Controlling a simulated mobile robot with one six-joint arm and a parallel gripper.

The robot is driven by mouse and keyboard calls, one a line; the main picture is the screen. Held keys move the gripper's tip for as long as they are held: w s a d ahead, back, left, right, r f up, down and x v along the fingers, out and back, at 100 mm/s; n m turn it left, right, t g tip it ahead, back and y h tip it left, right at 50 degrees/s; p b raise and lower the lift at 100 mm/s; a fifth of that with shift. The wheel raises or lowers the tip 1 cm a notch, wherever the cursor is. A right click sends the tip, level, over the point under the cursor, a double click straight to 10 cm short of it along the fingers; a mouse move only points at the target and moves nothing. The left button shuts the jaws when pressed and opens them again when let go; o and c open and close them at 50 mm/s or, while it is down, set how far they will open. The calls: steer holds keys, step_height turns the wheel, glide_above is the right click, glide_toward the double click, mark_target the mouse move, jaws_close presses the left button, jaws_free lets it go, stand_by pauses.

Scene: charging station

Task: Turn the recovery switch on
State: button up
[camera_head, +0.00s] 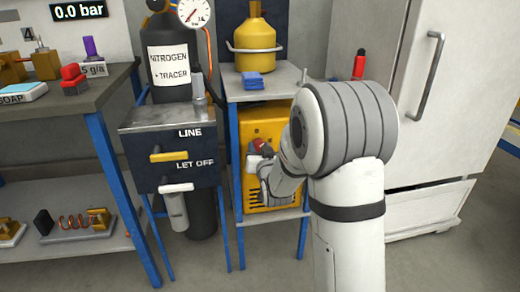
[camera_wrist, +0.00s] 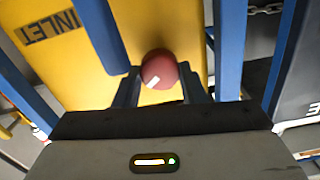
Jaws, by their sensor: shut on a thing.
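The yellow recovery machine (camera_head: 264,129) stands on the shelf under the small table, and its yellow face (camera_wrist: 180,25) fills the upper middle of the wrist view. A round red knob (camera_wrist: 159,69) with a white mark sits on that face. It also shows small and partly covered in the head view (camera_head: 257,145). My gripper (camera_wrist: 160,82) is shut on the red knob, with one dark finger on each side. The knob's base is hidden behind it. "INLET" is printed on the yellow face at the left of the wrist view.
Blue table legs (camera_head: 303,237) flank the machine closely. A yellow cylinder (camera_head: 255,50) and blue block (camera_head: 253,80) stand on the tabletop above. The dark LINE / LET OFF box (camera_head: 182,139) with handles stands left, a white fridge (camera_head: 440,45) right.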

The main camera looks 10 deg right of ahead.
steer(key=o, duration=1)
steer(key=s+p, duration=0.2)
steer(key=s, duration=0.5)
steer(key=shift+s, duration=0.4)
